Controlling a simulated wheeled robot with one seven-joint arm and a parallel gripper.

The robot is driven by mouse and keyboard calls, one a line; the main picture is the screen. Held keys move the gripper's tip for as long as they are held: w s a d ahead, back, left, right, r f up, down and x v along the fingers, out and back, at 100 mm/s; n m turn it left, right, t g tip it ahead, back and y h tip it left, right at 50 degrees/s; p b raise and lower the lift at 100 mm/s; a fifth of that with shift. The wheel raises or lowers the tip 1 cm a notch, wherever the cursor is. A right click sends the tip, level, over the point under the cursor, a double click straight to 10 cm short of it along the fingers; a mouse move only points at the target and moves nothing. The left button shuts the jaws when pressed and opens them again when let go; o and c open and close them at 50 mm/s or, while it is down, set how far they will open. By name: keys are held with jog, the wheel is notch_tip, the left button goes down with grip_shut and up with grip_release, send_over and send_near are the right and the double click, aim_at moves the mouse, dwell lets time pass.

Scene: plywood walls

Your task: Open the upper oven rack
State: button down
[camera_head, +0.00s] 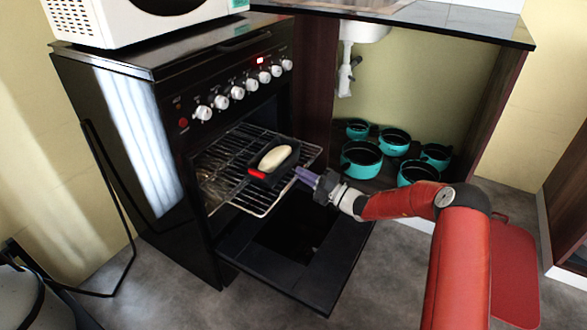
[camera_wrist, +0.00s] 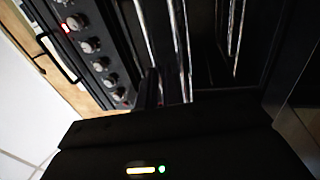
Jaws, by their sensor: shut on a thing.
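The upper oven rack (camera_head: 228,157) is a wire grid that sticks out of the black oven (camera_head: 130,120) above its lowered door (camera_head: 325,265). A dark pan (camera_head: 258,181) with a red mark on its near side and a pale oblong item (camera_head: 275,158) inside rests on the rack. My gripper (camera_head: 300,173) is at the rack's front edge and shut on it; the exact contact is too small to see. In the wrist view, rack bars (camera_wrist: 183,45) run close beyond my gripper, whose dark body fills the bottom and hides the grip.
A white microwave (camera_head: 110,22) stands on the oven. White knobs (camera_head: 237,92) line the oven front. Several teal pots (camera_head: 361,160) stand in the open space under the sink (camera_head: 365,32) at right. The lowered door lies below my gripper. Grey floor shows in front.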

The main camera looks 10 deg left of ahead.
jog(key=shift+s+d, duration=0.15)
jog(key=shift+d, duration=0.1)
jog(key=c, duration=1.8)
grip_release()
jog(key=shift+c, duration=0.2)
jog(key=v, duration=0.7)
jog(key=shift+d, duration=0.4)
jog(key=shift+s+f, duration=0.1)
jog(key=shift+f, duration=0.05)
